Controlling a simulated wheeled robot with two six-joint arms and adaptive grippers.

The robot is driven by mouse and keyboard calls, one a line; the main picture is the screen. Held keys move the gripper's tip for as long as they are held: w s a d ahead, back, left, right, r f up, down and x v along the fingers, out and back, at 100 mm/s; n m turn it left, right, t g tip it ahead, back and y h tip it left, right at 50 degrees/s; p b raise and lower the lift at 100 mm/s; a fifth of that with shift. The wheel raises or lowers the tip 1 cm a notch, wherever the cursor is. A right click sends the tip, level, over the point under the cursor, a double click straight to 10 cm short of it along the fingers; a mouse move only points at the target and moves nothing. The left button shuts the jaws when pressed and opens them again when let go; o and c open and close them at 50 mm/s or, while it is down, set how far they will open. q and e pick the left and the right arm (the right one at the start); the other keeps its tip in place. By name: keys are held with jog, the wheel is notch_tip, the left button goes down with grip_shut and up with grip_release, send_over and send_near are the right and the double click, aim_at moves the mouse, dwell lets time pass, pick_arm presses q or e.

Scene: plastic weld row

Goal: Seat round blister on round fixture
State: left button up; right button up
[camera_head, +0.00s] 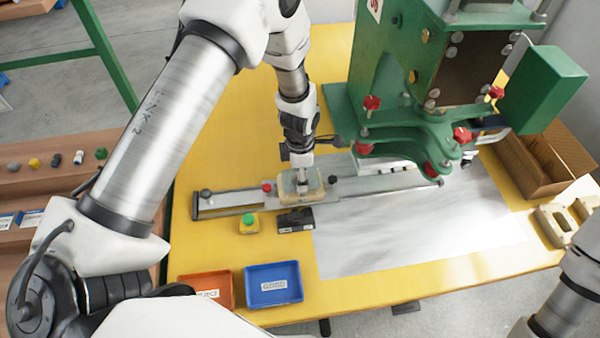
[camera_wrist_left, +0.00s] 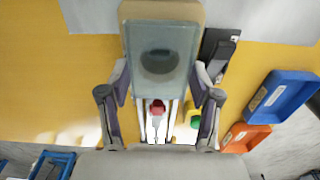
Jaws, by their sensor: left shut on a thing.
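My left gripper (camera_head: 303,186) points down over the tan fixture (camera_head: 287,192) on the slide rail. In the left wrist view my left gripper (camera_wrist_left: 161,82) is shut on the clear round blister (camera_wrist_left: 160,85), with one finger on each side. A dark round shape shows through the blister. The tan fixture (camera_wrist_left: 162,11) shows just beyond the blister and partly under it. The pictures do not show clearly whether the blister touches the fixture or is fully seated. My right arm shows at the lower right in the head view, but its gripper is out of frame.
A green press (camera_head: 420,90) stands right of the fixture over the rail (camera_head: 235,200). A black box (camera_head: 296,220) and a green-topped yellow button (camera_head: 249,222) sit in front. Blue (camera_head: 273,285) and orange (camera_head: 205,288) trays lie nearer. A cardboard box (camera_head: 545,165) stands far right.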

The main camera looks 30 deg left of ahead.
pick_arm(q)
jog(key=shift+f+b, duration=0.35)
jog(key=shift+f, duration=0.35)
jog(key=o, duration=1)
jog(key=c, duration=0.4)
jog(key=shift+c, duration=0.2)
notch_tip(320, 180, up, 7)
jog(key=p, duration=0.6)
